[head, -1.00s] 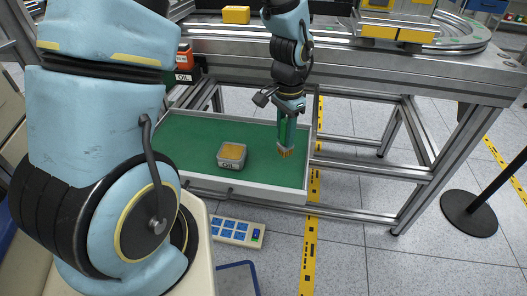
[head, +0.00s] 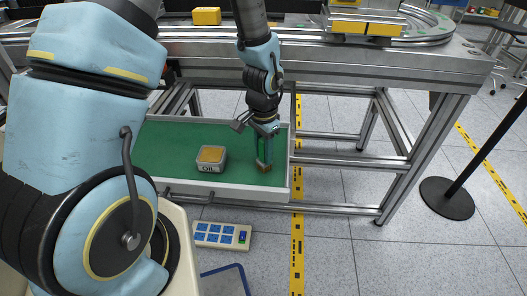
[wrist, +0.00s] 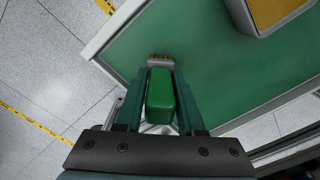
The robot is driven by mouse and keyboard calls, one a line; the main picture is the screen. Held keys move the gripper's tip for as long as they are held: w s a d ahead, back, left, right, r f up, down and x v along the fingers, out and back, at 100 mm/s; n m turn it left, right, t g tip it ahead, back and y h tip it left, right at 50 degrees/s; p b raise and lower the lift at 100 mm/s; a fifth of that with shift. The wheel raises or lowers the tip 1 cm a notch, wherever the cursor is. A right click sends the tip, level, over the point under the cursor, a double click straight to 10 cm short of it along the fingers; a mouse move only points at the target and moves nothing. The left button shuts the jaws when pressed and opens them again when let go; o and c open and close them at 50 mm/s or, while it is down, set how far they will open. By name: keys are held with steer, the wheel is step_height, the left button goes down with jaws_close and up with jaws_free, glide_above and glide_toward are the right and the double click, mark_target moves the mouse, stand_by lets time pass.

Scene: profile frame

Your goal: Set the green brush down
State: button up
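The green brush (head: 265,152) hangs upright under my gripper (head: 264,150), bristles down, inside the green-lined drawer (head: 160,142), near its right wall. The bristle end is at or very close to the drawer floor; I cannot tell whether it touches. In the wrist view, the brush's green handle (wrist: 161,98) lies between the two dark green fingers of my gripper (wrist: 161,88). The fingers appear shut on it.
A grey tin with a yellow top (head: 210,158) stands in the drawer left of the brush. The drawer's low walls surround the floor. A conveyor table (head: 400,65) is above and behind. A panel with blue squares (head: 221,235) lies outside, in front of the drawer.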

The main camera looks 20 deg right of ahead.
steer(key=o, duration=0.3)
steer(key=shift+o, duration=0.2)
step_height(320, 180, up, 12)
steer(key=shift+r+p, duration=0.2)
steer(key=shift+p, duration=0.25)
steer(key=a+r+n, duration=0.2)
steer(key=a+n, duration=0.4)
steer(key=a, duration=0.6)
steer(key=w+a+r+n+t, duration=0.1)
steer(key=a+r+n, duration=0.2)
steer(key=a+n, duration=0.4)
steer(key=a, duration=0.6)
steer(key=shift+r+t, duration=0.2)
steer(key=shift+t, duration=0.1)
